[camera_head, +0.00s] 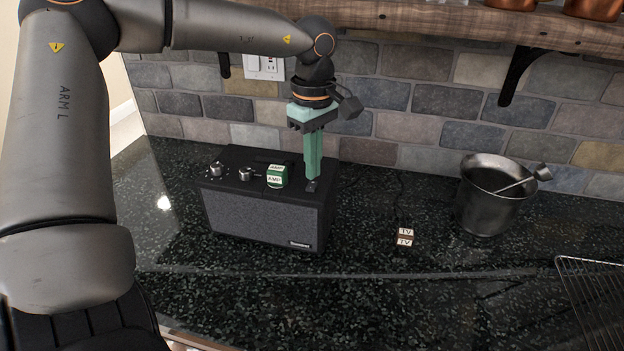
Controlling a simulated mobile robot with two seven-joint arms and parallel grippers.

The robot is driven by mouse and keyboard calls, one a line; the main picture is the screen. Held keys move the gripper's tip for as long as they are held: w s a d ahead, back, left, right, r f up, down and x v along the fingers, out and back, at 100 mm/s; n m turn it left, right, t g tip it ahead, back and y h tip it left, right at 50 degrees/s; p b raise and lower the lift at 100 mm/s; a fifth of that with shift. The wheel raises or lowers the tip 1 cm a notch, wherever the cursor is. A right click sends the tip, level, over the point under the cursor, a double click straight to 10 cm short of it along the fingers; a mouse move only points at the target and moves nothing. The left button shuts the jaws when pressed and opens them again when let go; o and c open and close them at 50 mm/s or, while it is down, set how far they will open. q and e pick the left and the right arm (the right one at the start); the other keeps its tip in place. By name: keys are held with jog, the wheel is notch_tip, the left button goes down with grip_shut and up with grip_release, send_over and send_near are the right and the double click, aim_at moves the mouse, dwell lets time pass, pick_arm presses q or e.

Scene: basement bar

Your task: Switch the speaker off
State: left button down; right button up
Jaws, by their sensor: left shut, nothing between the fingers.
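The speaker (262,213) is a black box with a dark grey grille front, standing on the dark stone counter. Two silver knobs (246,174) sit on the left part of its top. A green block labelled AMP (277,176) is on the top, right of the knobs. My left gripper (312,184) is shut and empty, pointing straight down at the right end of the speaker's top. Its tips are at or just above a small dark switch-like part there. The tips partly cover that part, and I cannot tell whether they touch it. My right gripper is not in view.
A metal bucket (484,208) with a scoop stands at the right. A small block labelled TV (404,237) lies by a thin cord. A wire rack (596,300) is at the right edge. A wooden shelf (450,22) overhangs the brick wall. The counter's front middle is clear.

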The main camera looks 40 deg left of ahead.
aim_at(313, 183)
pick_arm(q)
jog(key=shift+r+p, duration=1.85)
jog(key=shift+r, duration=0.95)
jog(key=shift+f, duration=0.1)
